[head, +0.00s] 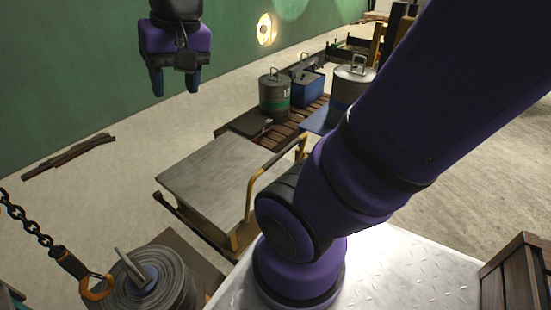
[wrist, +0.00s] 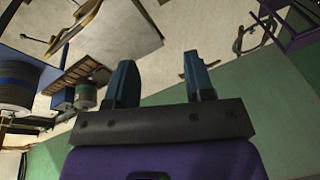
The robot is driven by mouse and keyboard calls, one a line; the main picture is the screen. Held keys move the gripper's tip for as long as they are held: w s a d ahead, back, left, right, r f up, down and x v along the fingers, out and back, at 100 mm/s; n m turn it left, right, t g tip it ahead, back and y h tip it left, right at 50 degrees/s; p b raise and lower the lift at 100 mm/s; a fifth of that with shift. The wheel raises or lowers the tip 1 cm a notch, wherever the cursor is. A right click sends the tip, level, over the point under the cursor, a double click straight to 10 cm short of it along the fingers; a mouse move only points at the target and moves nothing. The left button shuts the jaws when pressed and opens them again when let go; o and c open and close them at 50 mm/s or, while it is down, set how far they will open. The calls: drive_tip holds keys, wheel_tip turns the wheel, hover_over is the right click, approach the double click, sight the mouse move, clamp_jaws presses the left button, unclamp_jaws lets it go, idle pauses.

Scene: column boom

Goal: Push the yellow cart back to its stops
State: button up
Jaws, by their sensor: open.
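The yellow cart (head: 215,177) stands in the middle of the head view, with a bare grey deck and a yellow tubular handle on its right side. My arm hides part of its right end. The cart also shows at the upper left of the wrist view (wrist: 115,38). My gripper (head: 175,88) is open and empty, high at the top left of the head view, apart from the cart. Its two blue fingers (wrist: 160,80) are spread in the wrist view. I cannot make out the stops.
Behind the cart, a wooden pallet (head: 300,125) carries grey drums (head: 275,97) and a blue box (head: 307,90). A green wall (head: 90,70) runs behind. Floor left of the cart is mostly clear.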

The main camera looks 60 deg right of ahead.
drive_tip(key=w+d+f+m+g+y, duration=0.2)
drive_tip(key=w+d+f+m+y, duration=0.1)
drive_tip(key=w+d+f+m, duration=0.3)
drive_tip(key=m+t+y, duration=0.6)
drive_tip(key=m+t, duration=0.7)
drive_tip(key=m, duration=1.6)
hover_over(281, 154)
drive_tip(key=w+a, duration=0.1)
drive_tip(key=a, duration=0.6)
wheel_tip(281, 154, down, 31)
drive_tip(key=s+d+f+m+t+h, duration=0.35)
drive_tip(key=s+f+m+h, duration=0.2)
drive_tip(key=f+m, duration=0.25)
drive_tip(key=s+d+f+m+t+h, duration=0.3)
drive_tip(key=s+d+f+m+h, duration=0.15)
drive_tip(key=f+m+h, duration=0.35)
drive_tip(key=shift+n+y, duration=0.3)
drive_tip(key=shift+y, duration=0.35)
drive_tip(key=x, duration=0.9)
drive_tip(key=shift+w+a+f, duration=0.2)
drive_tip(key=shift+w+a, duration=0.15)
drive_tip(key=shift+w, duration=0.05)
clamp_jaws()
